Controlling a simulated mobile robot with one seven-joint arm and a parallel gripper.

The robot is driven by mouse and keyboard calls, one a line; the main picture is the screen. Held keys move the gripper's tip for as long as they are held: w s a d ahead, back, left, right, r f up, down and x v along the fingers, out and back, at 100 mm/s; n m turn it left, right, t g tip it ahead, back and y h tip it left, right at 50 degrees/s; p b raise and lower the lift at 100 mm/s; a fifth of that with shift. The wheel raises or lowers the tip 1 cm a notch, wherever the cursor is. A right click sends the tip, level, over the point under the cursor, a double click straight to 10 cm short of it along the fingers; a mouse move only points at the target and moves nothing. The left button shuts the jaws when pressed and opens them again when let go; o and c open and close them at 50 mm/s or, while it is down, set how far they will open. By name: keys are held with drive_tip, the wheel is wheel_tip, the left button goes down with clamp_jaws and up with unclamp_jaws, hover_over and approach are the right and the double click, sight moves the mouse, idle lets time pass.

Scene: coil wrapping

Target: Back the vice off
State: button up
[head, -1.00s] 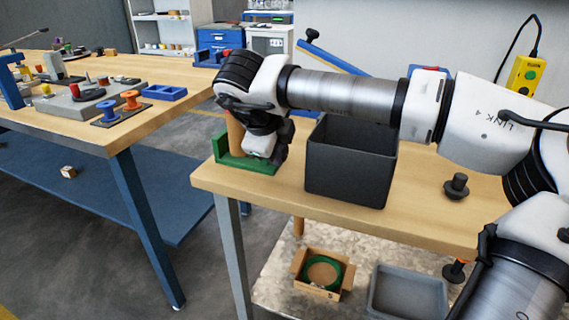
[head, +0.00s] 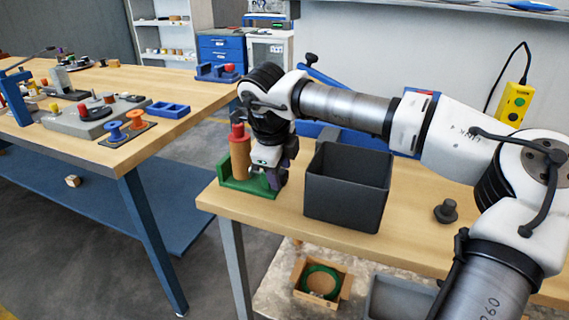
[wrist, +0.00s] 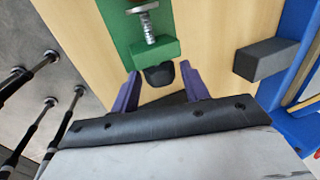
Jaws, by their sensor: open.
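The green vice (head: 206,192) stands at the near left corner of the wooden bench. An orange-brown cylinder (head: 240,158) with a red top stands upright at it. In the wrist view, the vice's green block (wrist: 155,50) carries a metal screw (wrist: 149,28) with a round pad at its inner end. A black knob (wrist: 160,77) is on the screw's near end. My gripper (wrist: 159,72) is open, with its purple fingers on either side of the knob and gaps showing. In the head view, my gripper (head: 272,175) is low, just right of the cylinder.
A dark grey open bin (head: 345,190) stands close to the right of my gripper. A grey block (wrist: 268,59) lies to the right in the wrist view. A black knobbed part (head: 446,211) sits farther right on the bench. A second table (head: 150,125) stands to the left.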

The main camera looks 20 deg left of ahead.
idle(0.3)
drive_tip(key=p, duration=0.1)
drive_tip(key=g+p, duration=0.1)
drive_tip(key=shift+w+r+p, duration=0.2)
drive_tip(key=shift+r+p, duration=0.2)
drive_tip(key=g+p, duration=0.1)
drive_tip(key=p, duration=0.1)
drive_tip(key=shift+w+g+p, duration=0.1)
drive_tip(key=shift+g+p, duration=0.25)
drive_tip(key=shift+g, duration=0.05)
drive_tip(key=shift+w+g+p, duration=0.1)
drive_tip(key=shift+g+p, duration=0.2)
drive_tip(key=shift+p, duration=0.2)
drive_tip(key=shift+f+g, duration=0.3)
drive_tip(key=shift+f, duration=0.1)
